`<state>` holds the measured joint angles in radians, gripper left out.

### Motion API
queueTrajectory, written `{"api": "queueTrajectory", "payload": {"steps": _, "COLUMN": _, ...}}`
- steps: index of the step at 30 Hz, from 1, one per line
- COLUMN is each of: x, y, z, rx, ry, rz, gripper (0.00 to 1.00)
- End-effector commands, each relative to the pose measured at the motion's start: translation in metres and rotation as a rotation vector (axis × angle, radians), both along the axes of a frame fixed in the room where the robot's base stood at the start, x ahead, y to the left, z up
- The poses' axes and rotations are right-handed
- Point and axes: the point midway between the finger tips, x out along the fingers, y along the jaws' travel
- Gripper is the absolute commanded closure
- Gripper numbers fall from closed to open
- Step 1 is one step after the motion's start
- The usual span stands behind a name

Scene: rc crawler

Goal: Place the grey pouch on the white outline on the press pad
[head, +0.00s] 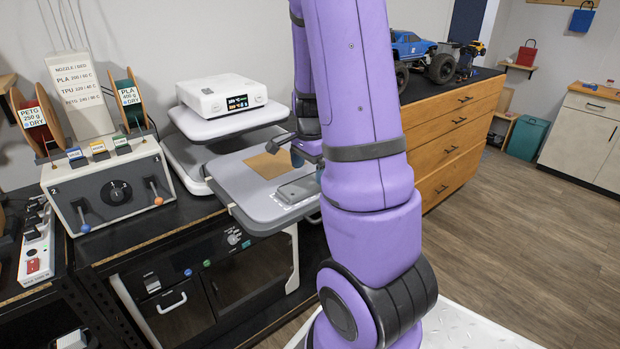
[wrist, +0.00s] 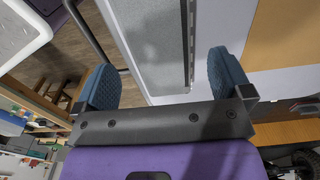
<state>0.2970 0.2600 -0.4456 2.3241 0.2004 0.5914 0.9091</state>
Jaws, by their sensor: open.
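The grey pouch (head: 298,189) lies flat near the front right of the grey press pad (head: 232,182). Its right end is hidden by my arm. In the wrist view a grey panel with pale edges, which looks like the pouch (wrist: 158,45), shows between the fingers. My gripper (wrist: 164,82) is open, one blue finger on each side of it, and I see no grip on it. In the head view my gripper (head: 308,164) is mostly hidden behind my arm, close over the pad. Pale marks show along the pouch's front edge; I cannot tell whether they are the white outline.
A tan sheet (head: 268,163) lies on the pad behind the pouch. The press's white control box (head: 222,96) stands at the back left. A switch box (head: 108,190) and spools are at the left. A wooden drawer cabinet (head: 455,140) with a blue truck stands at the right.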

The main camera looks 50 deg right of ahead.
Motion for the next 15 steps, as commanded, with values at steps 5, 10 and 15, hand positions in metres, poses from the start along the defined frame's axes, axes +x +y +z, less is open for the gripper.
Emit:
{"api": "queueTrajectory", "payload": {"steps": 5, "x": 0.001, "y": 0.0, "z": 0.038, "rx": -0.002, "ry": -0.006, "rz": 0.002, "gripper": 0.03}}
{"api": "queueTrajectory", "payload": {"steps": 10, "x": 0.0, "y": 0.0, "z": 0.066, "rx": -0.003, "ry": -0.004, "rz": 0.0, "gripper": 0.03}}
{"api": "queueTrajectory", "payload": {"steps": 15, "x": 0.0, "y": 0.0, "z": 0.083, "rx": 0.0, "ry": -0.001, "rz": -0.001, "gripper": 0.03}}
